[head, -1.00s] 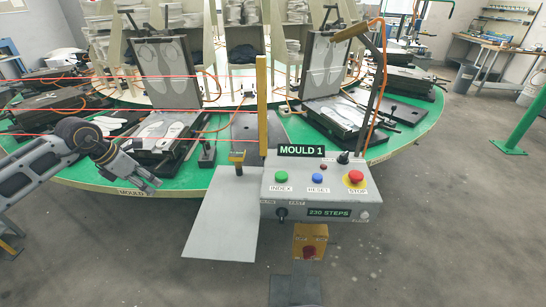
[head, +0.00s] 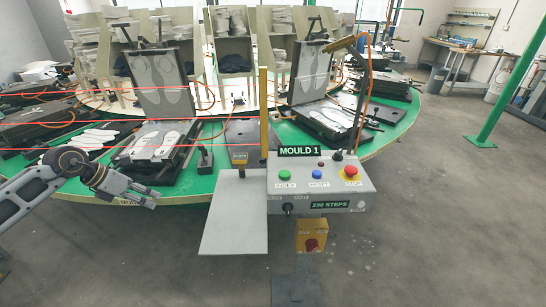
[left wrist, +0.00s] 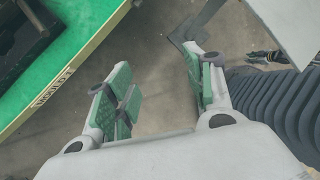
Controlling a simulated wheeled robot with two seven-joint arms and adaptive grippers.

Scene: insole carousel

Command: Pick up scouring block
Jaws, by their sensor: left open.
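My left gripper (head: 153,199) is open and empty, in front of the green carousel rim at the left of the head view. In the left wrist view its two green-padded fingers (left wrist: 160,92) are spread above the grey floor, with nothing between them. I cannot make out a scouring block for certain in either view. A small dark block with an upright lever (head: 204,160) stands on the carousel near its front edge, to the right of my gripper. My right gripper is not in view.
The green carousel (head: 215,181) bears open moulds (head: 160,145) with pale insoles. Red beams cross its left part. A grey control box (head: 318,182) and an empty sloping grey plate (head: 236,215) stand in front. The floor at right is clear.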

